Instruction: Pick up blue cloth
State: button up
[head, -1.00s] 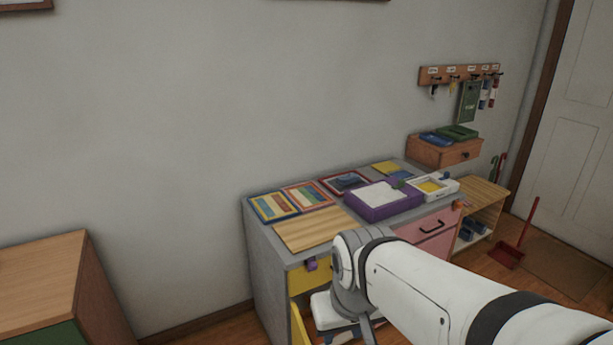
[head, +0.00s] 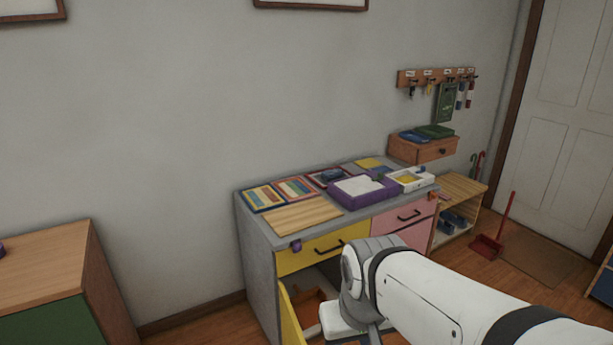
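I cannot say for sure which thing is the blue cloth. A small flat blue item (head: 413,136) lies beside a green one on the brown wall drawer box. A dark blue item (head: 331,175) lies on the red-edged tray at the back of the grey desk (head: 250,222). Both are too small to tell their material. My white arm reaches in from the lower right, in front of the desk. Its fingertips do not show, and nothing held is visible.
A yellow door (head: 291,318) stands open low at the desk's left side. A purple box (head: 362,191) and several trays crowd the desktop. A wooden cabinet (head: 40,265) stands at left. A wooden shelf (head: 462,188) and red dustpan (head: 486,246) are right of the desk.

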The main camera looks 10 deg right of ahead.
aim_at(328, 174)
jog(key=z, duration=1.75)
jog(key=i, duration=2.5)
jog(key=u, duration=2.4)
jog(key=i, duration=1)
jog(key=z, duration=0.05)
